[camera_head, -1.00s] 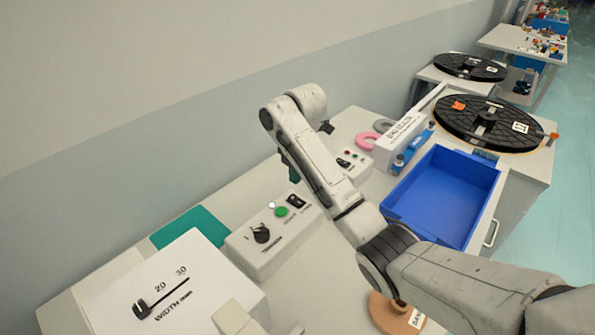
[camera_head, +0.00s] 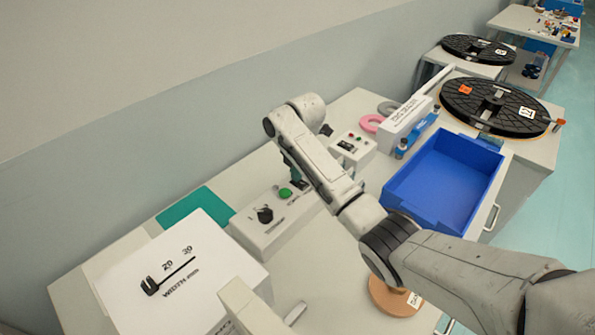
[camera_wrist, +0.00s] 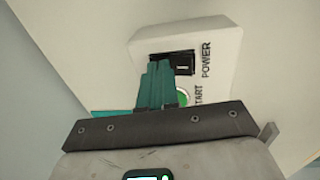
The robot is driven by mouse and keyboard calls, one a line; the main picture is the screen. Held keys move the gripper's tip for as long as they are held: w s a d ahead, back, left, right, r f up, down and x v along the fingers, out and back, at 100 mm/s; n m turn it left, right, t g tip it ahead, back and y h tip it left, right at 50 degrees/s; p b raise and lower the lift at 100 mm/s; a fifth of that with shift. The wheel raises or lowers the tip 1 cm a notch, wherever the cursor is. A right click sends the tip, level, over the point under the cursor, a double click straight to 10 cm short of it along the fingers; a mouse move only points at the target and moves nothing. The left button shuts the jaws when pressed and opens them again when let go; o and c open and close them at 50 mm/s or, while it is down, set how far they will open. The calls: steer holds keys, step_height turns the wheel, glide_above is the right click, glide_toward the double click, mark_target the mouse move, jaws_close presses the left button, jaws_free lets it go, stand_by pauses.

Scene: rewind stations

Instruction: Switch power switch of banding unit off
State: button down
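The banding unit (camera_head: 270,237) is a pale box on the bench with a dark knob, a green start button (camera_head: 284,193) and a black power switch (camera_head: 300,185) at its far end. In the wrist view the power switch (camera_wrist: 183,63) is a black rocker beside the word POWER. My gripper (camera_wrist: 158,68) has teal fingers that look shut together with nothing between them. Their tips are at the switch's left part and hide some of it; I cannot tell whether they touch. In the head view my gripper (camera_head: 293,174) is partly hidden by my arm.
A white box with a width slider (camera_head: 180,275) stands at the near left. A smaller control box (camera_head: 355,148), a blue tray (camera_head: 440,190) and a black reel (camera_head: 492,105) lie to the right. The wall runs behind the bench.

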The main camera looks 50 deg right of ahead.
steer(key=shift+s, duration=0.2)
steer(key=shift+s+r+p, duration=0.1)
steer(key=shift+s+p, duration=0.55)
steer(key=shift+p, duration=0.35)
